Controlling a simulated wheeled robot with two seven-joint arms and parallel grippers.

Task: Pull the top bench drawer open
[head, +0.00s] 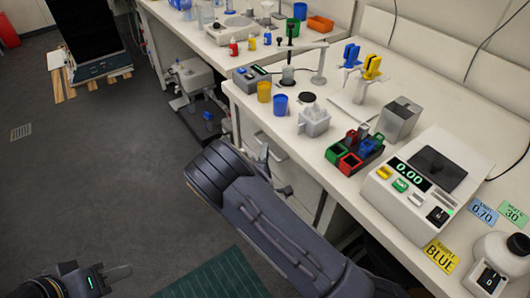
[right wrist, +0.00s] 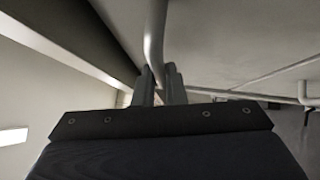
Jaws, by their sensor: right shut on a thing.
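The top bench drawer (head: 290,162) is a pale front under the right-hand bench top, partly hidden behind my right arm. In the right wrist view its pale grey panel (right wrist: 235,45) fills the upper right. A grey bar handle (right wrist: 155,35) runs down from the top of that view to between the fingers of my right gripper (right wrist: 159,82), which is shut on it. In the head view the right fingers are largely hidden at the drawer front; I cannot tell how far the drawer stands out. My left gripper (head: 118,273) is low at the left, away from the bench, its finger gap unclear.
The bench top (head: 262,112) above holds cups, a colored tube rack (head: 355,150), pipettes and a scale (head: 425,175). A second bench (head: 175,22) stands farther back. The grey floor (head: 100,150) left of my right arm is clear. A green mat (head: 215,275) lies below.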

